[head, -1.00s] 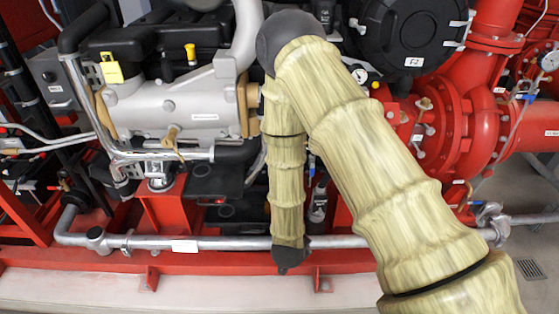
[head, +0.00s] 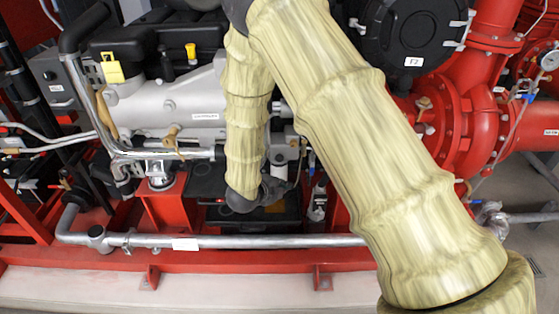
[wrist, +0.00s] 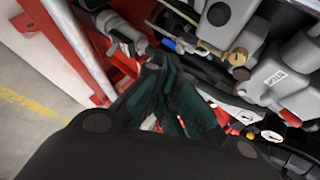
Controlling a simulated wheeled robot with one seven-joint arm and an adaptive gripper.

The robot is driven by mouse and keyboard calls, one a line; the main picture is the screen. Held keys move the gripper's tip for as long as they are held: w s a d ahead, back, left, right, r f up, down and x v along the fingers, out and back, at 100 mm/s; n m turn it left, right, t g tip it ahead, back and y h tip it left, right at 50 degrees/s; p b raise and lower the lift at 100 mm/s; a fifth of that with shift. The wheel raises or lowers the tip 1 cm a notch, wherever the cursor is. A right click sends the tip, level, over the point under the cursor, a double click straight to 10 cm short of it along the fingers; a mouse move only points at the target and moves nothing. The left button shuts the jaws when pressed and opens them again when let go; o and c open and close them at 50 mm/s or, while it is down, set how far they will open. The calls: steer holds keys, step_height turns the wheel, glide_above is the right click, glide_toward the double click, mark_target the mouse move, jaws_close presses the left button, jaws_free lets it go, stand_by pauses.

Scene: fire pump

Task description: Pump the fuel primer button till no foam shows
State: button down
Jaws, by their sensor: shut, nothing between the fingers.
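My gripper (wrist: 160,72) shows in the wrist view as dark green fingers, closed together with nothing between them. A brass fitting with a brown round cap (wrist: 239,60) sits on grey engine parts to the right of the fingertips, apart from them. I cannot tell whether this is the fuel primer button, and I can make out no foam. In the head view, the dark end of my arm (head: 250,197) hangs in front of the engine's lower side, beside a grey fitting group (head: 287,148). The fingers are not clear there.
A silver pipe (head: 320,242) runs along the red base frame (head: 220,262), below my arm's end. The grey engine block (head: 175,105) stands behind and left. A large red pump casing (head: 455,125) is at right. In the wrist view, bare floor (wrist: 35,100) lies left.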

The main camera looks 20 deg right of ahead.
steer(key=w+d, duration=0.2)
steer(key=w, duration=0.6)
steer(key=shift+w+d, duration=0.2)
steer(key=shift+w, duration=0.15)
stand_by(1.4)
steer(key=shift+w+d, duration=0.15)
steer(key=shift+w, duration=0.15)
steer(key=shift+w+d, duration=0.2)
steer(key=shift+w, duration=0.6)
stand_by(1.7)
steer(key=shift+s+a+b, duration=0.15)
steer(key=shift+s+a, duration=0.05)
steer(key=shift+s, duration=0.45)
steer(key=shift+s+a+b, duration=0.15)
steer(key=shift+s, duration=0.45)
steer(key=shift+s+a, duration=0.25)
steer(key=shift+s, duration=0.55)
steer(key=shift+s+a, duration=0.2)
steer(key=shift+s, duration=0.6)
steer(key=shift+s+a, duration=0.25)
steer(key=shift+s, duration=0.55)
